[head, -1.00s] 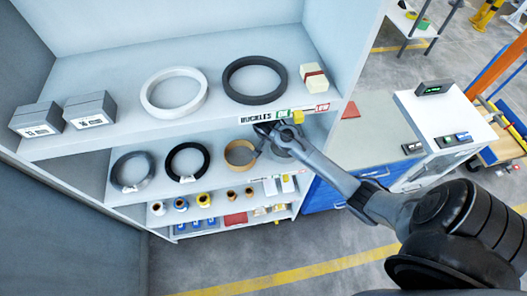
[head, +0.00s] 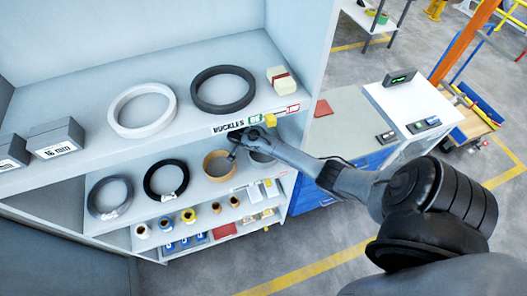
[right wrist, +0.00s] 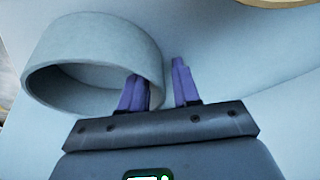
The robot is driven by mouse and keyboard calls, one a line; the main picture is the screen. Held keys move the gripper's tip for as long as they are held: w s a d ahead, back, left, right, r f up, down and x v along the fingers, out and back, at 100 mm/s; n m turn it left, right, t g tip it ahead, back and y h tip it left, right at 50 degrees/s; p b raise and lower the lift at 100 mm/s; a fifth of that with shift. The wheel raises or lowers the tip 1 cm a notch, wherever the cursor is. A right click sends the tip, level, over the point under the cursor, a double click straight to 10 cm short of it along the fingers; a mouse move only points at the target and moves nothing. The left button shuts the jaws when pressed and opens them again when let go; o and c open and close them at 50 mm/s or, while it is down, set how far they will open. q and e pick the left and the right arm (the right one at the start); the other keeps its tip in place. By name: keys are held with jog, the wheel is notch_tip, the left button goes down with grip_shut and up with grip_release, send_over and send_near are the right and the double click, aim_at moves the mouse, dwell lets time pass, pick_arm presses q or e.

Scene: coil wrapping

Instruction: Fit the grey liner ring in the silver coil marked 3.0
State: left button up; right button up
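A plain grey ring (head: 262,160), which looks like the liner, is at the right end of the middle shelf, partly hidden by my right arm. It is large in the right wrist view (right wrist: 95,50). My right gripper (right wrist: 160,78) is open there, one finger over the ring's opening and the other outside its wall; contact is not clear. In the head view the right gripper (head: 235,147) reaches under the upper shelf edge. A silver-grey coil (head: 91,203) with a white tag lies at the middle shelf's left; its marking is unreadable. My left gripper is not in view.
A tan ring (head: 207,172) stands close left of the right gripper, then a black coil (head: 149,187). The upper shelf (head: 190,117) overhangs them and holds a white ring (head: 115,112) and a dark ring (head: 196,92). Small spools (head: 189,215) stand below.

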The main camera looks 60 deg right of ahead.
grip_shut()
dwell(0.5)
